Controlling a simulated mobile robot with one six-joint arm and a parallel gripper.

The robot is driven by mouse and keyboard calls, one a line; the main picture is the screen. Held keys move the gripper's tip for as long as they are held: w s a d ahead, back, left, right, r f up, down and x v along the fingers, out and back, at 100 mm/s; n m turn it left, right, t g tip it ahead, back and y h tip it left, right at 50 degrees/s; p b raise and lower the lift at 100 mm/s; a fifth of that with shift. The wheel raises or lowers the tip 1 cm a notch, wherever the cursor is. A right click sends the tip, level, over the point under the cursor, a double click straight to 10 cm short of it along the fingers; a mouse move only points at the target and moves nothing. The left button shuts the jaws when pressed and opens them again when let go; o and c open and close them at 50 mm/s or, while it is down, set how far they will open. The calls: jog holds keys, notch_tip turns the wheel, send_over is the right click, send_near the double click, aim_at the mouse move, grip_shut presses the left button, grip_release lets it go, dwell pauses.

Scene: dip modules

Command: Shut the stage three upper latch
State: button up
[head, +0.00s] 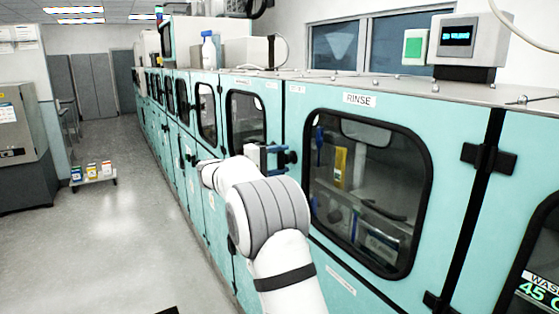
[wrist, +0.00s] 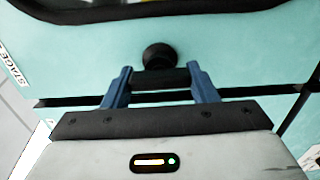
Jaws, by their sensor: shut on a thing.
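My gripper (wrist: 160,72) has its two blue fingers closed on a black latch handle (wrist: 160,80), a short dark bar spanning between them in the wrist view. The latch's round black knob (wrist: 160,56) stands just beyond the bar on the teal panel. In the head view, my gripper (head: 273,152) is at the teal cabinet front, left of the RINSE window, with a black latch piece (head: 289,157) beside it. A sign starting "STAGE" (wrist: 18,62) is cut off at the left of the wrist view, so its number cannot be read.
The RINSE door (head: 460,110) with its dark window is right of my arm. Black hinges (head: 488,159) stick out farther right. A low rack of small boxes (head: 94,178) stands on the floor at left. The aisle floor (head: 110,240) is otherwise mostly clear.

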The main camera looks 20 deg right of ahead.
jog(key=o, duration=1)
jog(key=shift+a, duration=0.1)
jog(key=a+b, duration=0.1)
jog(key=a, duration=0.2)
jog(key=s+a+b, duration=0.1)
jog(key=a, duration=0.3)
jog(key=shift+s+a, duration=0.2)
jog(key=shift+a, duration=0.05)
